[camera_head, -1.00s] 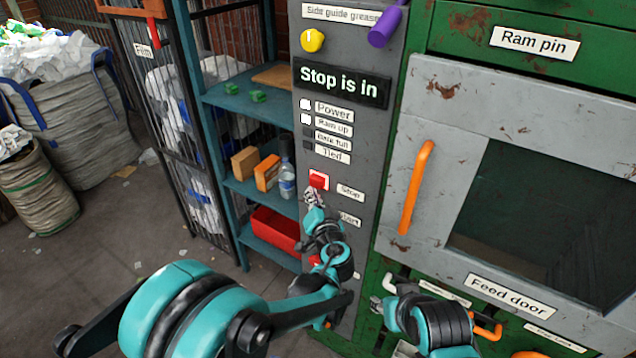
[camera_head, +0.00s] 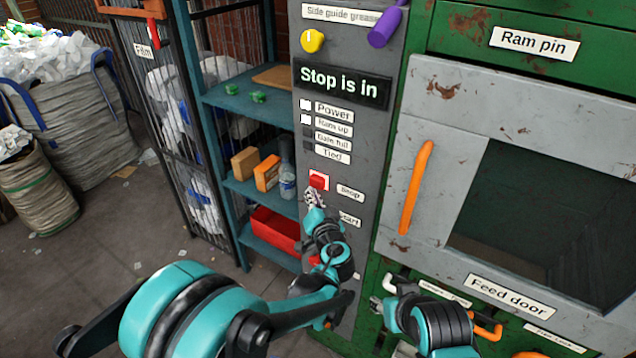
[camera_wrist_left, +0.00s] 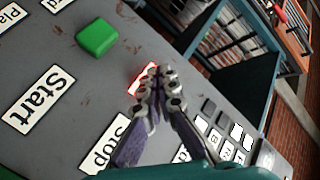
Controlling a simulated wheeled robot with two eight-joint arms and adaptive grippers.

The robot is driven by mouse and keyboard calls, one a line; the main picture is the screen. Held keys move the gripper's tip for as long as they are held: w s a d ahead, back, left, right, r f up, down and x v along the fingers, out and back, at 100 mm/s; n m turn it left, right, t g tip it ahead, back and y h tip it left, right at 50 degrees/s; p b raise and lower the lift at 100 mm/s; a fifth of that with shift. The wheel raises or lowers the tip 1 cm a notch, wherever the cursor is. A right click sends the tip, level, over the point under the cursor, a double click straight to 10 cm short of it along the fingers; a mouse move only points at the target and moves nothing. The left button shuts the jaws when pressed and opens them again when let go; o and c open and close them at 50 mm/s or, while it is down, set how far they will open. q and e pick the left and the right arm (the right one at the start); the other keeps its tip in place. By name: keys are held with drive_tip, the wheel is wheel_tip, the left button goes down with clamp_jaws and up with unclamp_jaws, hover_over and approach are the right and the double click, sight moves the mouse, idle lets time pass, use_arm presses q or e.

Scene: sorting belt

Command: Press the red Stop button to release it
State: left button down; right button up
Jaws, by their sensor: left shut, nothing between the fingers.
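The red Stop button (camera_head: 318,181) sits on the grey control panel (camera_head: 363,205), left of its Stop label (camera_head: 349,192). The display (camera_head: 342,86) reads "Stop is in". My left gripper (camera_head: 313,193) is shut and empty, with its fingertips just below the button in the head view. In the left wrist view, the fingertips (camera_wrist_left: 155,72) lie over the red button (camera_wrist_left: 143,78) and partly hide it. I cannot tell whether they touch it. My right gripper (camera_head: 377,304) shows small at the panel's lower right; its jaws are unclear.
A green button (camera_wrist_left: 97,37) sits beside the Start label (camera_wrist_left: 35,98). A yellow knob (camera_head: 312,41) and purple handle (camera_head: 384,27) are higher up. A teal shelf (camera_head: 245,92) stands left, and the feed door's orange handle (camera_head: 416,188) is at right.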

idle(0.4)
use_arm(q)
drive_tip(key=shift+w+d, duration=0.3)
drive_tip(key=shift+w, duration=0.05)
drive_tip(key=shift+w+d, duration=0.2)
drive_tip(key=shift+w, duration=0.1)
idle(0.6)
drive_tip(key=shift+s, duration=0.1)
drive_tip(key=shift+s+a+b, duration=0.35)
drive_tip(key=shift+s+a, duration=0.15)
drive_tip(key=shift+s, duration=0.1)
drive_tip(key=s+a, duration=0.3)
drive_tip(key=s, duration=0.2)
drive_tip(key=shift+a+b, duration=0.3)
